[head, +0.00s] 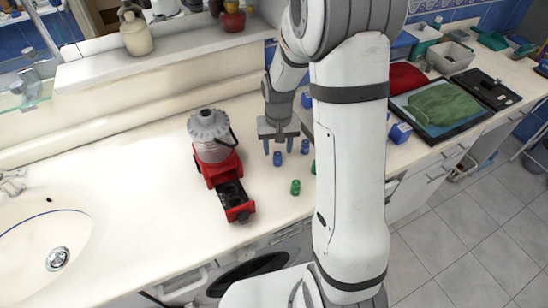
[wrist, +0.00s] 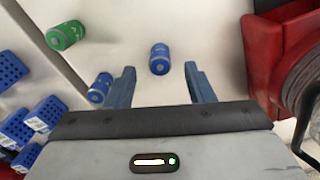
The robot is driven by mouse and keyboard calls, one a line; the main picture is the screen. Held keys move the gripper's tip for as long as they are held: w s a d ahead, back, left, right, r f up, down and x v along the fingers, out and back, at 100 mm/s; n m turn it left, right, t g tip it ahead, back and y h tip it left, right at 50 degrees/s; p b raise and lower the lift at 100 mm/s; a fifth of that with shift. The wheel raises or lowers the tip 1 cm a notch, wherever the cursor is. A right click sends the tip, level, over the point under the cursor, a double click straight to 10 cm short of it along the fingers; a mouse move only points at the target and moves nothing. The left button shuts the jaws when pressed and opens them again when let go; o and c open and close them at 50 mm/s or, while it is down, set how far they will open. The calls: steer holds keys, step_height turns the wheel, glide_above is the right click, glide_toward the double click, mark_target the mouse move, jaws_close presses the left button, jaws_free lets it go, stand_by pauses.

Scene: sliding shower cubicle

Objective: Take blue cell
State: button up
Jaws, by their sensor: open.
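A blue cell (head: 277,158) stands on the pale counter just below my gripper (head: 278,147). In the wrist view this blue cell (wrist: 160,58) shows in the gap between the two fingertips, a little beyond them. My gripper (wrist: 160,74) is open and empty, pointing down. A second blue cell (head: 305,146) is to the right, and it also shows in the wrist view (wrist: 100,89) outside the left finger. A green cell (head: 295,187) is nearer the counter's front edge. Another green cell (head: 313,167) is partly hidden by my arm.
A red device (head: 215,170) with a grey-lidded jar and an open front drawer (head: 234,197) stands close left of my gripper. Blue perforated boxes (wrist: 15,128) lie at the wrist view's left. The counter left toward the sink (head: 40,240) is clear.

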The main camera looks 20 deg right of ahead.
mark_target(278, 154)
steer(key=shift+f+p, duration=0.3)
steer(key=shift+f, duration=1.5)
steer(key=shift+c, duration=0.2)
jaws_close()
steer(key=shift+r, duration=0.1)
